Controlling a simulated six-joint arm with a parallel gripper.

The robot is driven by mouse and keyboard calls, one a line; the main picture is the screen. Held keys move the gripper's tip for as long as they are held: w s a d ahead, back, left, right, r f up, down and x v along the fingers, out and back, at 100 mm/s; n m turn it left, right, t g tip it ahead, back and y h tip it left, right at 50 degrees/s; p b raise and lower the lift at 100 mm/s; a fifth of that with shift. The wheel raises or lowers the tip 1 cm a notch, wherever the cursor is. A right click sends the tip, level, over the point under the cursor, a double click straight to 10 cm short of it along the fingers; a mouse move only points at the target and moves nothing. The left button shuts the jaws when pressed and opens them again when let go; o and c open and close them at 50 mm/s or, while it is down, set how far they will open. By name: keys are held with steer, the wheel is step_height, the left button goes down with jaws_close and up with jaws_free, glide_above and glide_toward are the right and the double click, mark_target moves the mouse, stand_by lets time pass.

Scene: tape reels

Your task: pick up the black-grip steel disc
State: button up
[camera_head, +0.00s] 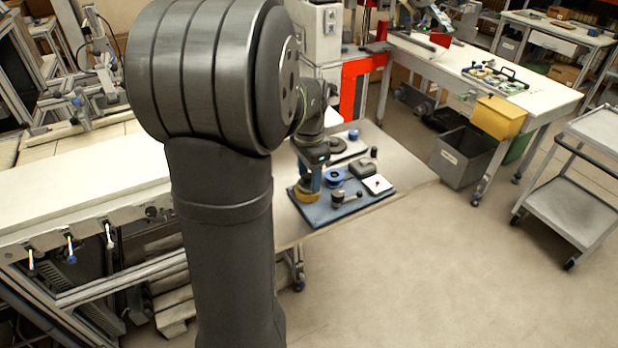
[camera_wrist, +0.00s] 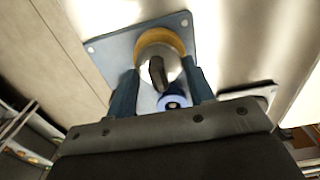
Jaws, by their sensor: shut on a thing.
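The black-grip steel disc (camera_wrist: 147,62) shows in the wrist view as a shiny round piece with a dark upright grip. My gripper (camera_wrist: 161,77) has its two blue fingers on either side of the disc and is shut on it. An orange-yellow reel (camera_wrist: 165,34) lies directly behind the disc; whether they touch, I cannot tell. In the head view my gripper (camera_head: 308,184) is low over the blue board, just above the yellow reel (camera_head: 306,195). The disc is hidden or too small to tell there.
The blue reel (camera_wrist: 172,101) is close to my fingers.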

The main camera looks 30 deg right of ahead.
steer(key=r, duration=0.4)
steer(key=shift+s+d, duration=0.25)
steer(key=shift+s, duration=0.15)
steer(key=s+d+r, duration=0.4)
steer(key=s+r, duration=0.2)
steer(key=s, duration=0.3)
steer(key=w+a+f, duration=0.2)
steer(key=w+f, duration=0.1)
steer(key=w, duration=0.4)
steer(key=w+a+f, duration=0.3)
steer(key=w, duration=0.4)
steer(key=w+a+f, duration=0.2)
steer(key=w+f, duration=0.1)
steer(key=w, duration=0.5)
steer(key=shift+a+f, duration=0.25)
steer(key=shift+w+a+f, duration=0.1)
steer(key=shift+w+f, duration=0.15)
steer(key=shift+f, duration=1.85)
steer(key=shift+f, duration=0.1)
